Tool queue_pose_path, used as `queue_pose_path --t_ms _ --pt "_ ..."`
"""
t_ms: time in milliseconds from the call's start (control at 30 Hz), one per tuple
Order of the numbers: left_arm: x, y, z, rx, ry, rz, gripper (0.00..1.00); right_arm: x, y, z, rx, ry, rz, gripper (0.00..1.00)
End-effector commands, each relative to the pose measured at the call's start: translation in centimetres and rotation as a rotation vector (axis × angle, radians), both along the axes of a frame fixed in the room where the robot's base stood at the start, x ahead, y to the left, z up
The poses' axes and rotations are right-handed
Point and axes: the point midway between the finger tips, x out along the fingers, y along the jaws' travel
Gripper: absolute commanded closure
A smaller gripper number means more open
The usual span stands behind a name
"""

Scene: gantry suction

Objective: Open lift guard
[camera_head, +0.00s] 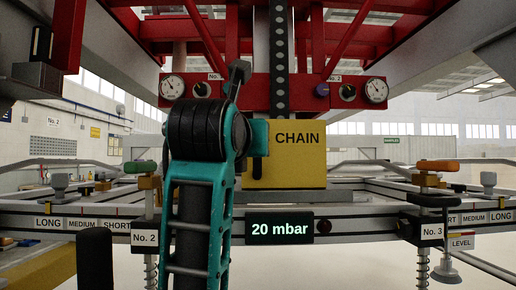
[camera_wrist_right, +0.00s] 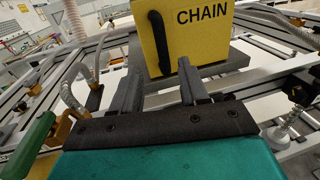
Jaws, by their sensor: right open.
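No part labelled as a lift guard can be made out. On the red control panel (camera_head: 300,92) are two dials, black knobs and a purple knob (camera_head: 322,89). My teal right arm rises through the middle of the head view and covers part of this panel. My right gripper (camera_wrist_right: 159,67) is open, its two dark fingers pointing towards the yellow CHAIN box (camera_head: 305,165), with nothing seen between them. The box also shows in the right wrist view (camera_wrist_right: 205,45), with a black loop on its face. In the head view my right fingers cannot be made out. My left gripper is not in view.
A grey rail crosses the front with a 20 mbar display (camera_head: 280,229) and labels No. 2 and No. 3. A green handle (camera_head: 140,167) stands left, an orange one (camera_head: 437,165) right. Red beams and a dark chain (camera_head: 279,60) hang above.

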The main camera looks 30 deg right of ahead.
Motion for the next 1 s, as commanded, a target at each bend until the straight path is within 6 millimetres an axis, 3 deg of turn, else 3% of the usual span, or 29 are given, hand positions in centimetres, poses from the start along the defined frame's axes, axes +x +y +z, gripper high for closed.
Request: queue_pose_path --t_ms 500,700,1000 --pt "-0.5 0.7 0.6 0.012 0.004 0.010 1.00 7.2 -6.9 0.1 -0.004 0.003 -0.008 0.56" --pt "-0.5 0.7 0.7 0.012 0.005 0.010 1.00 8.3 -7.9 0.0 -0.002 0.001 -0.006 0.56" --pt "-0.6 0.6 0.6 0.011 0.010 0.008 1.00 8.4 -8.0 0.0 -0.002 0.001 -0.005 0.56"
